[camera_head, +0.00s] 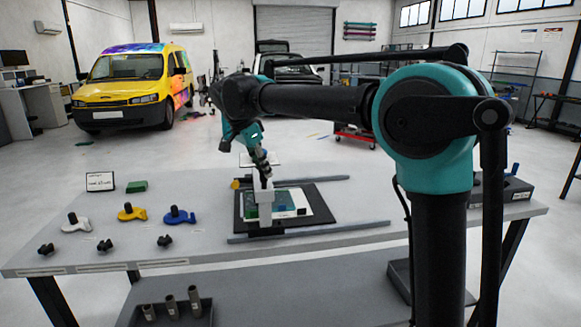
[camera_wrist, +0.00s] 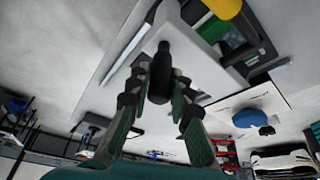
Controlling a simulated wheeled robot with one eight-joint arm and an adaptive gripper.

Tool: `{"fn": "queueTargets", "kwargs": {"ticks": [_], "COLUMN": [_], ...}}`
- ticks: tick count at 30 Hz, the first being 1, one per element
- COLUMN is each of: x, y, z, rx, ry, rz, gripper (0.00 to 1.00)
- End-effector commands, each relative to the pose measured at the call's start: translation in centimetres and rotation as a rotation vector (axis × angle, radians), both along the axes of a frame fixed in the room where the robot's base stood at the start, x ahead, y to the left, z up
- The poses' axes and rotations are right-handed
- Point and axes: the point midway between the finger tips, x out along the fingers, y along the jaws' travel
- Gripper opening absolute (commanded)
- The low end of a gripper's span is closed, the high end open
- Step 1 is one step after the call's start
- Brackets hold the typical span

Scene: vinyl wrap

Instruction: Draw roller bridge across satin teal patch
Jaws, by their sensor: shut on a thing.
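My gripper (camera_head: 262,170) is over the workbench. It is shut on the black handle (camera_wrist: 161,70) of the roller bridge, which also shows between the fingers (camera_wrist: 157,92) in the wrist view. The bridge (camera_head: 265,208) is a pale grey piece standing across the patch panel, toward its left part. The teal patch (camera_head: 285,200) lies on a white sheet over a black board (camera_head: 325,217). The bridge hides part of the patch. I cannot tell whether the bridge's underside touches the patch.
A front rail (camera_head: 310,232) and a back rail (camera_head: 318,181) flank the board. A yellow knob (camera_head: 235,184) is at its left. White (camera_head: 75,223), yellow (camera_head: 131,212) and blue (camera_head: 179,215) tools, black knobs and a green block (camera_head: 137,187) lie further left. A dark box (camera_head: 508,190) stands right.

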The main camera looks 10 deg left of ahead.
Motion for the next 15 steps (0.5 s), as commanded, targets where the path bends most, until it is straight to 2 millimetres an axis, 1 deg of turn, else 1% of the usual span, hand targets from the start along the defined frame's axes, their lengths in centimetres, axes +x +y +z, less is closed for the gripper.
{"fn": "queueTargets", "kwargs": {"ticks": [1, 3, 6, 10, 15], "x": [-0.4, -0.7, -1.0, -1.3, -1.4], "y": [1.1, 2.1, 3.2, 3.9, 4.3], "z": [0.0, 0.0, 0.0, 0.0, 0.0], "rx": [0.000, 0.001, 0.000, -0.001, 0.000], "ry": [0.001, 0.001, 0.001, 0.001, 0.001], "rz": [0.004, 0.003, 0.002, 0.001, 0.001], "gripper": [0.00, 0.00, 0.00, 0.00, 0.00]}}
